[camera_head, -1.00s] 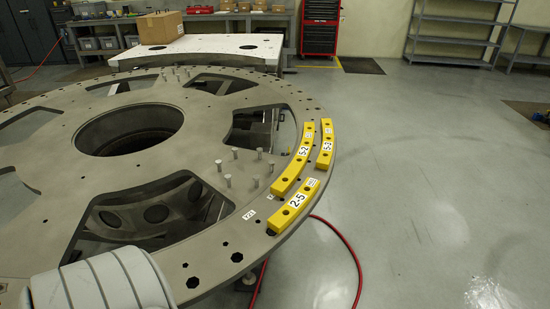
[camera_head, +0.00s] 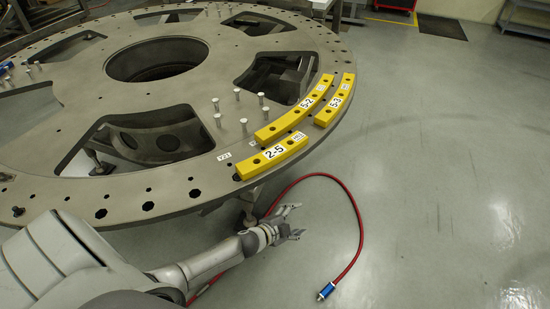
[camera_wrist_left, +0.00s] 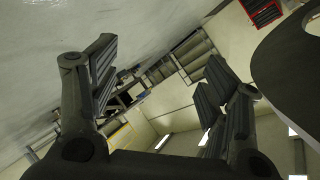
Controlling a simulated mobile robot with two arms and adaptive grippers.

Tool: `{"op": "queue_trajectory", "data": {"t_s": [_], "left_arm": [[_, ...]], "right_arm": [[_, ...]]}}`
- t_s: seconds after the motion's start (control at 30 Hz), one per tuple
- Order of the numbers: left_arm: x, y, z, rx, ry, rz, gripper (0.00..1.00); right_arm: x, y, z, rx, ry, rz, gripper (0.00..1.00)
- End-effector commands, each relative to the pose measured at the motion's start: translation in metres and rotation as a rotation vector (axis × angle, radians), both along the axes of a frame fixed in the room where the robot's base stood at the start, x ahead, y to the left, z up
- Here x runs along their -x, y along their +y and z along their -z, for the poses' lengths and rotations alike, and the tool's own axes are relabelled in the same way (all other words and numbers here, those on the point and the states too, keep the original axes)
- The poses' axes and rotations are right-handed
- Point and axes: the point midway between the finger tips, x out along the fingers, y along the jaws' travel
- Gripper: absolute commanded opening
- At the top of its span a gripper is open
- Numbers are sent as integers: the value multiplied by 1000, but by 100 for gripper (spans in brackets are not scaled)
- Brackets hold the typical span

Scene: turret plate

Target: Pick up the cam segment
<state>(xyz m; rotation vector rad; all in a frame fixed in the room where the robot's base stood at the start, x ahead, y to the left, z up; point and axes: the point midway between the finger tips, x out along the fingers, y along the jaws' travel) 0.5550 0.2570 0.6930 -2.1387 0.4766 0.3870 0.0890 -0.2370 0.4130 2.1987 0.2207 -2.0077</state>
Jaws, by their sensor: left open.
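Three yellow curved cam segments lie on the outer rim of the grey turret plate (camera_head: 170,190) in the head view. The segment marked 2-5 (camera_head: 257,164) is nearest, the longer one marked 5-2 (camera_head: 284,122) lies behind it, and the one marked 5-3 (camera_head: 338,100) lies at the outer edge. My left gripper (camera_head: 293,220) is open and empty, in front of the plate's rim and apart from the segments. In the left wrist view its two fingers (camera_wrist_left: 160,95) stand wide apart with nothing between them. My right gripper is not in view.
Several upright metal pins (camera_head: 241,110) stand on the plate beside the segments. A red hose (camera_head: 359,220) with a blue end fitting (camera_head: 326,291) lies on the floor behind and right of my gripper. The floor at right is clear.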

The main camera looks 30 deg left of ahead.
Motion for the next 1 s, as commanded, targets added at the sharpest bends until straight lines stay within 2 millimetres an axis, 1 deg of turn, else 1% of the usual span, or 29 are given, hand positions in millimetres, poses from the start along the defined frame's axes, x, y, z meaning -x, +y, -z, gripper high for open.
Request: {"op": "queue_trajectory", "data": {"t_s": [0.03, 0.07, 0.1, 0.13, 0.2, 0.27, 0.3, 0.37, 0.4, 0.47, 0.5, 0.57, 0.6, 0.67, 0.7, 0.8, 0.9, 0.97, 1.0], "left_arm": [[-38, -10, -55, -73, -145, 123, 71], [-52, -20, -86, -119, -225, 203, 71], [-68, -33, -126, -187, -328, 313, 71], [-75, -44, -154, -241, -398, 396, 71], [-80, -66, -205, -374, -534, 584, 71], [-78, -76, -232, -500, -611, 748, 71], [-75, -79, -245, -589, -644, 861, 71], [-68, -76, -258, -737, -671, 1033, 71], [-62, -69, -263, -843, -668, 1145, 71], [-54, -50, -268, -999, -632, 1298, 71], [-50, -33, -269, -1099, -588, 1387, 71], [-44, -2, -273, -1239, -502, 1497, 71], [-41, 20, -276, -1320, -435, 1556, 71], [-36, 51, -282, -1421, -329, 1623, 71], [-32, 71, -287, -1477, -262, 1655, 71], [-25, 108, -297, -1570, -123, 1701, 71], [-21, 127, -302, -1613, -44, 1720, 71], [-22, 132, -299, -1623, -22, 1724, 71], [-24, 132, -295, -1623, -16, 1727, 71]], "right_arm": [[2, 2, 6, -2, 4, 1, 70], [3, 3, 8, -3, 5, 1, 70], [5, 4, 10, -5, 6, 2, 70], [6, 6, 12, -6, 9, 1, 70], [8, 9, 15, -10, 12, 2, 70], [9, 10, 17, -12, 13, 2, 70], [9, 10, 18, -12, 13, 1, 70], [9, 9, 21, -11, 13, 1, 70], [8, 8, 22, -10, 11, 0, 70], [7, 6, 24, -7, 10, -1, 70], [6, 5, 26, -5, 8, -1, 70], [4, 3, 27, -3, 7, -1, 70], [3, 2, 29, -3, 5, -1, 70], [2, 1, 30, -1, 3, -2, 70], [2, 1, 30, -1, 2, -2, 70], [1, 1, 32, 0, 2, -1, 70], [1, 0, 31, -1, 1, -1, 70], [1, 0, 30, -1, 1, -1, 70], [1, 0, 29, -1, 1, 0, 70]]}}
